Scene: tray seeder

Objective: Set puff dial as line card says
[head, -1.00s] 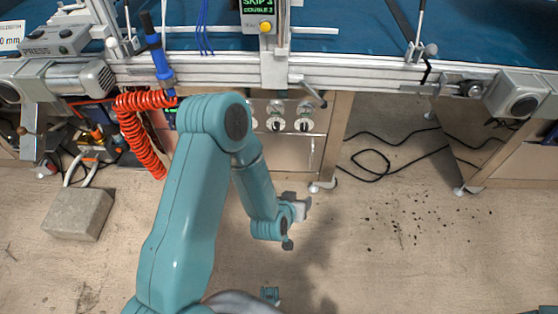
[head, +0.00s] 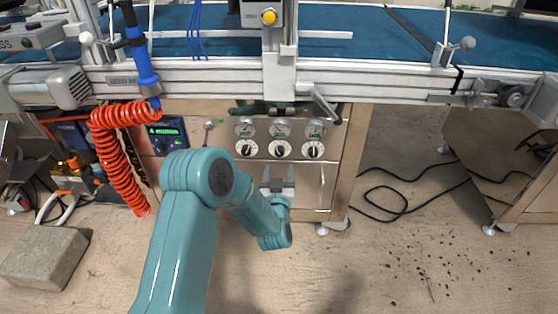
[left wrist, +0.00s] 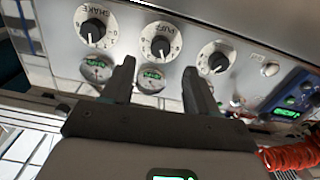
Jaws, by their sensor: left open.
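The puff dial (head: 280,149) is the middle of three white dials with black knobs on the steel panel. In the left wrist view, the puff dial (left wrist: 160,45) carries the word PUFF, upside down, and its numbers are too small to read surely. My left gripper (head: 278,173) is just below it in the head view, open and empty. In the left wrist view, the fingertips of my left gripper (left wrist: 159,66) are apart, one on each side of the puff dial's line; contact cannot be told. No line card is readable. My right gripper is not in view.
The SHAKE dial (left wrist: 95,29) and a third dial (left wrist: 216,59) flank the puff dial. Small green-lit gauges (head: 280,128) sit above the dials in the head view. A blue controller (head: 167,133) and red coiled hose (head: 115,160) are left. A clamp lever (head: 325,105) overhangs the panel.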

